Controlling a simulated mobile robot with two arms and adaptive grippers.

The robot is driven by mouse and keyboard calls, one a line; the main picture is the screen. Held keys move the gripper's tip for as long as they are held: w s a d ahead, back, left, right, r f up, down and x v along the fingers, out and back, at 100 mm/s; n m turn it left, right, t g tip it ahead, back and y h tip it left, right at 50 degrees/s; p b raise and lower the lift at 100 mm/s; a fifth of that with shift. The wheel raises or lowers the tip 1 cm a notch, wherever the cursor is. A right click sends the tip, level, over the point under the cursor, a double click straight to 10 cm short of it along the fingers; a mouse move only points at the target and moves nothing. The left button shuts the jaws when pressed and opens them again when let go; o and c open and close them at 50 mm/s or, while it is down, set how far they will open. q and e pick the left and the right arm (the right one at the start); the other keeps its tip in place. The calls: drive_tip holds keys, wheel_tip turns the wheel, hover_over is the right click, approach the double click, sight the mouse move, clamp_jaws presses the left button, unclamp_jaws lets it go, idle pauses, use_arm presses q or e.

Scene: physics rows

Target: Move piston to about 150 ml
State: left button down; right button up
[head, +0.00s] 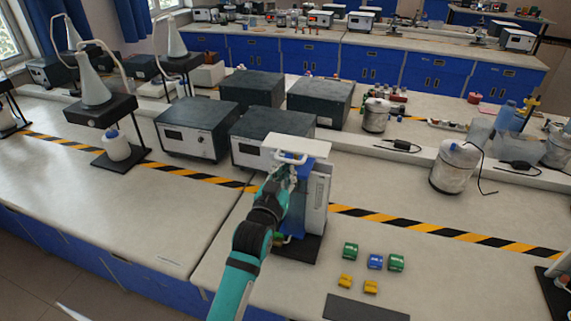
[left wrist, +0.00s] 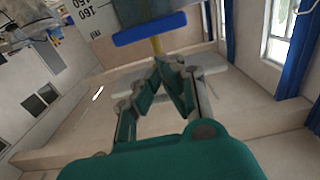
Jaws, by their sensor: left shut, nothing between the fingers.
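The piston apparatus (head: 316,190) stands on the front bench, with a pale body, a white flat top plate (head: 303,146) and a dark base (head: 300,249). My left gripper (head: 287,172) is in front of it, just below the top plate, and hides part of its front. In the left wrist view the fingers (left wrist: 168,68) are together and empty, close to a yellow rod (left wrist: 157,44) and a blue bar (left wrist: 150,29). A scale with the mark 160 (left wrist: 84,13) shows beside the bar. I cannot tell the piston's reading or whether the fingers touch it. My right gripper is not in view.
Small green, blue and yellow blocks (head: 375,262) lie right of the base. Dark-topped boxes (head: 198,130) stand behind and left of the apparatus. A silver canister (head: 454,166) stands to the right. The bench left of my arm is clear.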

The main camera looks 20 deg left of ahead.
use_arm(q)
drive_tip(key=shift+r+p, duration=1.3)
drive_tip(key=shift+r, duration=0.3)
drive_tip(key=p, duration=0.3)
approach(288, 160)
drive_tip(key=shift+f, duration=0.9)
drive_tip(key=shift+s, duration=0.15)
